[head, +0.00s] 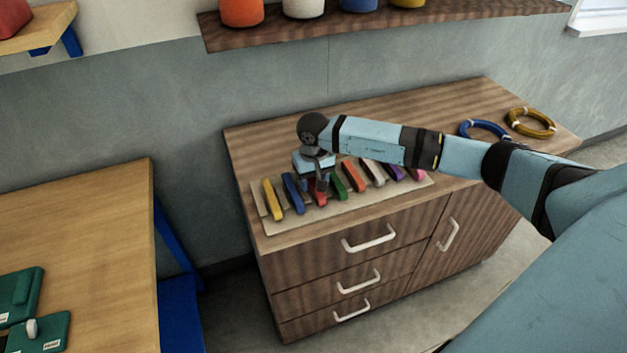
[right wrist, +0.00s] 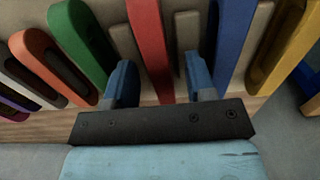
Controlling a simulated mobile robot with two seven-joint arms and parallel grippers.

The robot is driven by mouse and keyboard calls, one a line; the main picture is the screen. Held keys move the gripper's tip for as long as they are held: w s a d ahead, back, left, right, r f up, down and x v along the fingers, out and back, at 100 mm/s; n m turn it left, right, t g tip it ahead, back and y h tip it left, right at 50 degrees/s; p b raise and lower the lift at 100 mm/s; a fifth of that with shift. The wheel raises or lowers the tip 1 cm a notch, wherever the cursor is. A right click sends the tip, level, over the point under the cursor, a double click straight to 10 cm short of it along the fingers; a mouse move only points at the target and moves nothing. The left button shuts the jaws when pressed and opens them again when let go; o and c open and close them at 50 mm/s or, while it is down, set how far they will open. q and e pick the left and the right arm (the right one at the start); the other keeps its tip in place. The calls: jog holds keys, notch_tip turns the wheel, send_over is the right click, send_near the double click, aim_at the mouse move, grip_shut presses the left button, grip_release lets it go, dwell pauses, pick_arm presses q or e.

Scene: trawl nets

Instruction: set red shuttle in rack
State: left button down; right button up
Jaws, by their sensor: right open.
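The red shuttle (head: 320,198) lies in the row on the pale rack (head: 350,208), between the blue shuttle (head: 293,194) and the green one (head: 338,186). In the right wrist view the red shuttle (right wrist: 149,45) runs between two grey rack dividers (right wrist: 188,32). My right gripper (head: 318,184) is open and points down over it. In the right wrist view its fingers (right wrist: 160,78) stand on either side of the red shuttle, with gaps between. Whether the shuttle is fully seated cannot be told. My left gripper is not in view.
Yellow (head: 272,199), orange (head: 354,176) and other shuttles flank it closely. The rack stands on a wooden cabinet (head: 440,130). Blue (head: 484,129) and yellow rings (head: 531,122) lie at its far right. A shelf with pots (head: 330,28) hangs above. A table (head: 90,230) stands left.

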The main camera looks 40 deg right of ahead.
notch_tip(320, 180, up, 14)
jog(key=b, duration=0.1)
jog(key=shift+f+b, duration=0.2)
jog(key=shift+b, duration=0.2)
